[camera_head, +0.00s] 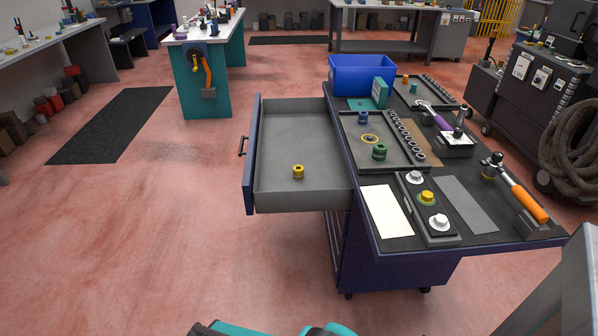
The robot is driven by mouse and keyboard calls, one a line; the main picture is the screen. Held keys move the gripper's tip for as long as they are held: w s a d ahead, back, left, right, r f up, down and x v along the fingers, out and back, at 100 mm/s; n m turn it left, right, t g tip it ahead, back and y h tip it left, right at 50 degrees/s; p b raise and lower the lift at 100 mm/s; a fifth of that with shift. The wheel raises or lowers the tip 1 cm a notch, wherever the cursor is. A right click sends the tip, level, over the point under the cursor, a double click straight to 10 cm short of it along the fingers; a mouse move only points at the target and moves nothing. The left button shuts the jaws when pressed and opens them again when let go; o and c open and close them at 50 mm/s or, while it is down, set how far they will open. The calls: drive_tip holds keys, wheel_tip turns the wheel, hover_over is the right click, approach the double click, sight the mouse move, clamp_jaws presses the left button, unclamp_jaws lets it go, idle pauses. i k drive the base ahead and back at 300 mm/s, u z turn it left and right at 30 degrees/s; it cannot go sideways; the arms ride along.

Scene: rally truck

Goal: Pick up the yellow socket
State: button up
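The yellow socket (298,171) stands on the floor of the open grey drawer (300,116), in its nearer half. It is a short yellow cylinder with a dark opening on top. Nothing covers it and nothing touches it except the drawer floor. The drawer juts out to the left from the dark blue tool cart (392,268). My gripper is not in view. Only teal and dark parts, which look like my arm, show at the bottom edge, well apart from the socket.
The cart top holds a blue bin (361,74), a green socket (379,152), a blue socket (363,118), a bolt block (428,208) with a yellow middle piece, and an orange-handled tool (528,204). The drawer walls surround the socket. The floor left of the cart is clear.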

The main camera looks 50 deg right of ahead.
sight(298, 173)
drive_tip(key=u, duration=0.1)
drive_tip(key=i, duration=1)
drive_tip(key=u, duration=0.05)
